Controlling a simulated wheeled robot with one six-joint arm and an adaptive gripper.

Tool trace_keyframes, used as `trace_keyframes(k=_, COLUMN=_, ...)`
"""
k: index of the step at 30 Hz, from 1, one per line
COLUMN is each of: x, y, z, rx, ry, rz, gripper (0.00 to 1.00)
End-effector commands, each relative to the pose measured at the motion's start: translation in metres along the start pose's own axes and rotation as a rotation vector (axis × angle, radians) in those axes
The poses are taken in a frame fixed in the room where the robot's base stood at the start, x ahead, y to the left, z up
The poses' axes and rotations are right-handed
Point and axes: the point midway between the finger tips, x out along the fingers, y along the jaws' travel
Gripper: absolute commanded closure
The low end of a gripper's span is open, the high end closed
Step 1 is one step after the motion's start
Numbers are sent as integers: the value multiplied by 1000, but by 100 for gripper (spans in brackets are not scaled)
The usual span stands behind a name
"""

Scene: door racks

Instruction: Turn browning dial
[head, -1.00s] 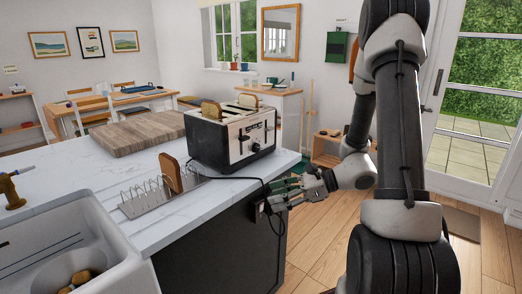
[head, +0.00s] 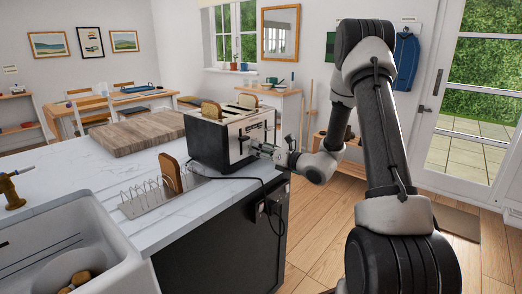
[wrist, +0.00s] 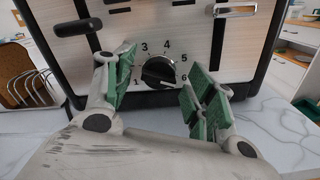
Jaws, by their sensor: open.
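The toaster (head: 222,138) stands near the end of the marble counter, with slices of bread showing in its top slots. Its steel front also fills the wrist view (wrist: 205,45). The black browning dial (wrist: 159,73) sits low on that front, ringed by the numbers 1 to 6. My gripper (wrist: 158,92) is open in front of the toaster, with one green-padded finger to the left of the dial and the other to its right. Both fingers look apart from the dial. In the head view my gripper (head: 266,151) is at the toaster's front, and the dial is hard to make out.
A toast rack (head: 150,195) holding one slice stands left of the toaster. A cord runs to a socket (head: 262,208) on the counter's end. A wooden board (head: 137,134) lies behind.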

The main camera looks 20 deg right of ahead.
Motion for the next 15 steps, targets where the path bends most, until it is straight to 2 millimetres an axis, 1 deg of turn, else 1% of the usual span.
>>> trace_keyframes(k=3, x=4, y=0, z=0, rx=0, ry=0, rz=0, gripper=45)
trace_keyframes(k=8, x=4, y=0, z=0, rx=-1, ry=1, rz=0, gripper=45)
trace_keyframes(k=9, x=4, y=0, z=0, rx=-1, ry=1, rz=0, gripper=46)
trace_keyframes(k=14, x=4, y=0, z=0, rx=-1, ry=1, rz=0, gripper=76)
trace_keyframes(k=15, x=4, y=0, z=0, rx=-1, ry=1, rz=0, gripper=83)
